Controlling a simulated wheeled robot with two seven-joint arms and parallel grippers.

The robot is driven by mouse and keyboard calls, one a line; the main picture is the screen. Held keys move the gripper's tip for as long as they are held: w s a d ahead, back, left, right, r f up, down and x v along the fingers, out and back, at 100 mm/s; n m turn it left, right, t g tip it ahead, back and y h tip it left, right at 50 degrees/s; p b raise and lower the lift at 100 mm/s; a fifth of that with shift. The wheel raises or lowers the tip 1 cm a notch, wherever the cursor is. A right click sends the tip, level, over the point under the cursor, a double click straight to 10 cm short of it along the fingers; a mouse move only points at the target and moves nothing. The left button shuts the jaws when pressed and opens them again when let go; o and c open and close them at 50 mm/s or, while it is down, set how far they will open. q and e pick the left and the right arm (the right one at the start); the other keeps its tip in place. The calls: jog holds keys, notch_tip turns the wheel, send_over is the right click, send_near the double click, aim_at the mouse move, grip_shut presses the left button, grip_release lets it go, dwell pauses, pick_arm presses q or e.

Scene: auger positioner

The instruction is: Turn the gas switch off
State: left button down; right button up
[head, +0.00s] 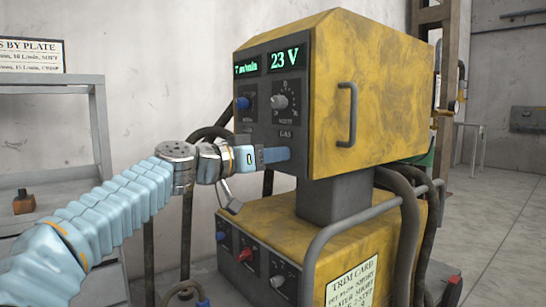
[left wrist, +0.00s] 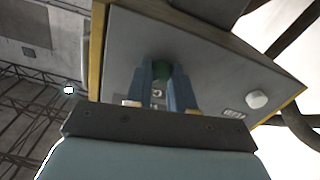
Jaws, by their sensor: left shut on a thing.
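The yellow machine (head: 370,95) has a grey front panel with a GAS label (head: 286,134). My left gripper (head: 276,155) reaches in from the left and its blue fingers meet the panel just below that label. The gas switch is hidden behind the fingers in the head view. In the left wrist view my left gripper (left wrist: 163,72) is shut on a dark green part, the gas switch (left wrist: 163,69), against the grey panel. Which way the switch is turned cannot be told. My right gripper is out of view.
Above the gripper are a blue knob (head: 242,103), a grey knob (head: 279,101) and green displays, one reading 23 V (head: 285,58). A lower yellow unit (head: 265,225) has more knobs. A grey tube rail (head: 345,222) and dark hoses stand at the right. A grey shelf (head: 50,85) is at left.

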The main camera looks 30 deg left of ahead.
pick_arm(q)
jog(key=n+p, duration=0.2)
jog(key=n, duration=1.3)
jog(key=shift+a+f+n, duration=0.1)
jog(key=shift+n, duration=0.3)
dwell(0.3)
jog(key=c, duration=1)
grip_release()
jog(key=v, duration=1.3)
jog(key=shift+s+a+f, duration=0.1)
jog(key=shift+s+a, duration=0.1)
jog(key=shift+s, duration=0.15)
